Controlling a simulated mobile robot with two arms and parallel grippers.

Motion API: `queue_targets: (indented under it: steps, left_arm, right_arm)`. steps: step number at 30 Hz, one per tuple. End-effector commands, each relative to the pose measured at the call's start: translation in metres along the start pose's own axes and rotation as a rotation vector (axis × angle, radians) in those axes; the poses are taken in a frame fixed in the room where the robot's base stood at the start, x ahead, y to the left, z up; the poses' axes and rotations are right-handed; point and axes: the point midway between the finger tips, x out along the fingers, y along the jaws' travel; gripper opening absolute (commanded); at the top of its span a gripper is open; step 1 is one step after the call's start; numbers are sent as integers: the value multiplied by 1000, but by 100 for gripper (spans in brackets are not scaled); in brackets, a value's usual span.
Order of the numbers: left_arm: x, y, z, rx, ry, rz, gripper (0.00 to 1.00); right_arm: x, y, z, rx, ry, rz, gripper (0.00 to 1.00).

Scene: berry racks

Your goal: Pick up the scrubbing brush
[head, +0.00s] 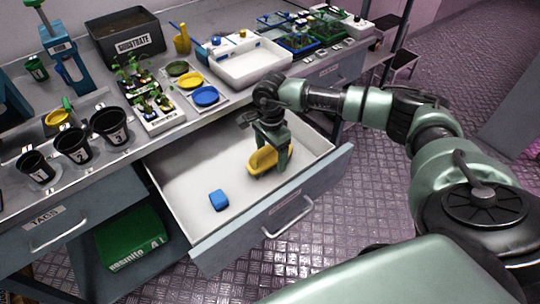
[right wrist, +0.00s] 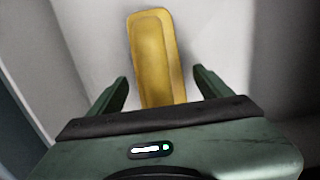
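The scrubbing brush appears to be the long yellow piece (head: 261,161) in the open drawer. Its bristles cannot be made out. My right gripper (head: 273,150) reaches down into the drawer over it. In the right wrist view the yellow brush (right wrist: 154,50) lies between the two spread fingers of my right gripper (right wrist: 161,80), with a gap on each side. The near end of the brush is hidden behind the gripper body. My left gripper is not in view.
A small blue block (head: 218,200) lies in the white drawer (head: 185,180), left of the brush. The drawer front (head: 275,213) and side walls surround the gripper. Above, the bench holds black pots (head: 110,127), a seedling tray (head: 163,122), coloured dishes (head: 205,96) and a white tray (head: 250,66).

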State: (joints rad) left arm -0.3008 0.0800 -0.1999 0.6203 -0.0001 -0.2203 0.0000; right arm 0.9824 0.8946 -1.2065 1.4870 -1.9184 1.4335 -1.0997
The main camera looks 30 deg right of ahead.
Motion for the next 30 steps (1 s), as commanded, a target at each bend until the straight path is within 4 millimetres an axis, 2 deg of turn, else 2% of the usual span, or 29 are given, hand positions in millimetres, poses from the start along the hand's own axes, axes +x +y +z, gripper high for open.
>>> queue_targets:
  steps: [1, 6, 7, 8, 15, 20, 26, 30]
  left_arm:
    - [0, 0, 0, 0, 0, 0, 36]
    - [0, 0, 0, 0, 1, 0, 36]
    - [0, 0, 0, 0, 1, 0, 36]
    - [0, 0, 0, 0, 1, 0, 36]
    - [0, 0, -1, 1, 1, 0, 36]
    - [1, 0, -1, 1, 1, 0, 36]
    - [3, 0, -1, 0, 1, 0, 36]
    - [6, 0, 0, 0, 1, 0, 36]
  right_arm:
    - [0, 0, 0, 0, 0, 0, 68]
    - [0, 0, 0, 0, 0, 0, 21]
    - [0, 0, 0, 0, 0, 0, 13]
    - [-1, 0, 0, 0, 0, -1, 9]
    - [-2, 0, 0, 0, 0, -1, 8]
    - [-11, -1, 0, 1, -1, -2, 8]
    - [-43, -2, 0, 0, 0, -5, 8]
    - [-82, -2, 0, 0, 0, -8, 8]
